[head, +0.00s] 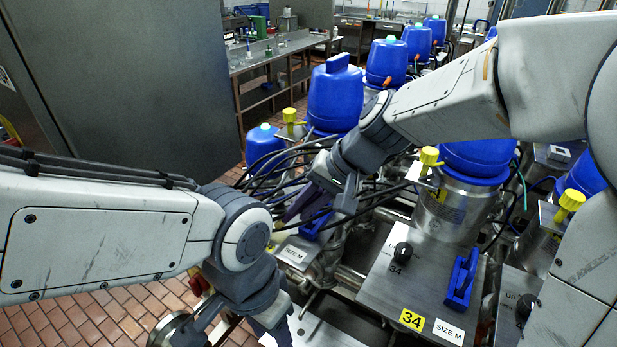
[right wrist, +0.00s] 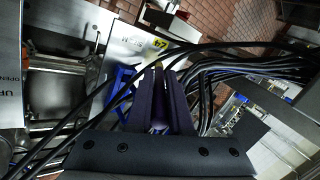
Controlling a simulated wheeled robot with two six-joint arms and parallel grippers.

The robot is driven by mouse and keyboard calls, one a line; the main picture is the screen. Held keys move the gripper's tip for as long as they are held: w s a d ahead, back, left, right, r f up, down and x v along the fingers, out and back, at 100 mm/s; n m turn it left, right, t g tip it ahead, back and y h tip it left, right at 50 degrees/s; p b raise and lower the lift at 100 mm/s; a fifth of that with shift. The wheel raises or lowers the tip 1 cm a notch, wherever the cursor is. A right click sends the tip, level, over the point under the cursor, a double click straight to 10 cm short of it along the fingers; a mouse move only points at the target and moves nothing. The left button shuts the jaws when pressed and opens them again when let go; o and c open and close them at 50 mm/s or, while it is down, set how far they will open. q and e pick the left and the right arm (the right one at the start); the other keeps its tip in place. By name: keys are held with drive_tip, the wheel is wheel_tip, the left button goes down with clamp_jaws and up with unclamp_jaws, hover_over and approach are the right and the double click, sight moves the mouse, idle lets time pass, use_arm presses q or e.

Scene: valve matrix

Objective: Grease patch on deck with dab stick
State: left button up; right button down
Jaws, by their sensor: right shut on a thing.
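My right gripper (head: 305,203) reaches down over the black cables, left of the deck plates. In the right wrist view its dark purple fingers (right wrist: 160,95) are close together, shut on a thin thing taken as the dab stick. The stick is almost wholly hidden between the fingers, and its tip is not clear. A steel deck plate (head: 385,285) with a black knob, a blue handle and a yellow 34 label lies right of the gripper. I cannot make out a grease patch. My left gripper (head: 275,325) is at the bottom edge, partly cut off; its jaw opening is unclear.
Black cables (head: 270,180) cross around the right gripper and also show in the right wrist view (right wrist: 225,65). A blue handle (right wrist: 122,85) lies beside the fingers. Blue-topped valves (head: 335,95) stand behind. A grey cabinet (head: 130,70) stands at left, with tiled floor (head: 80,325) below.

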drive_tip(key=shift+d+r+p, duration=0.2)
drive_tip(key=shift+r+p, duration=0.1)
drive_tip(key=shift+r, duration=0.25)
drive_tip(key=shift+d+r+p, duration=0.15)
drive_tip(key=shift+r+p, duration=0.15)
drive_tip(key=shift+r, duration=0.2)
wheel_tip(320, 180, up, 3)
drive_tip(key=p, duration=0.2)
drive_tip(key=shift+a+r+p, duration=0.1)
drive_tip(key=shift+r+p, duration=0.1)
drive_tip(key=shift+p, duration=0.15)
